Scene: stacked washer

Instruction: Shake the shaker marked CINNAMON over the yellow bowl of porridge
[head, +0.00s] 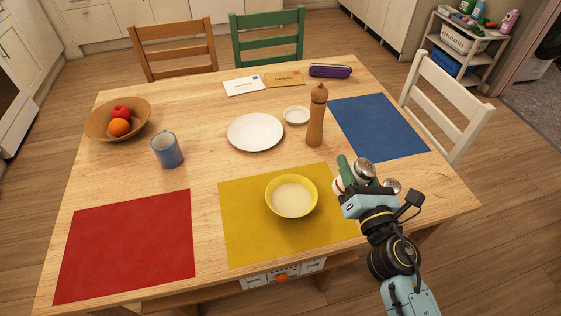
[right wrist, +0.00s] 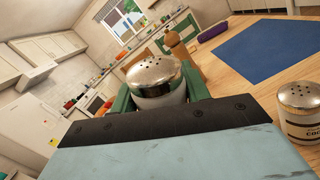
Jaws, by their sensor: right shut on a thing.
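The yellow bowl (head: 291,209) of pale porridge stands on the yellow mat (head: 240,240) in the head view. My right gripper (head: 352,174) is to the right of the bowl, near the table's right side. Its green fingers are shut on a shaker with a domed, holed metal lid (head: 364,168). In the right wrist view the held shaker (right wrist: 156,77) sits between the fingers, its label hidden. A second metal-lidded shaker (head: 392,186) stands beside the gripper. In the right wrist view that shaker (right wrist: 300,113) has a partly cut-off label beginning "CO". My left gripper is not in view.
A wooden pepper mill (head: 316,118) stands behind the bowl. A white plate (head: 255,132), small white dish (head: 296,115), blue mug (head: 167,150) and wooden fruit bowl (head: 105,124) are farther back or left. Red (head: 125,245) and blue (head: 378,127) mats lie bare.

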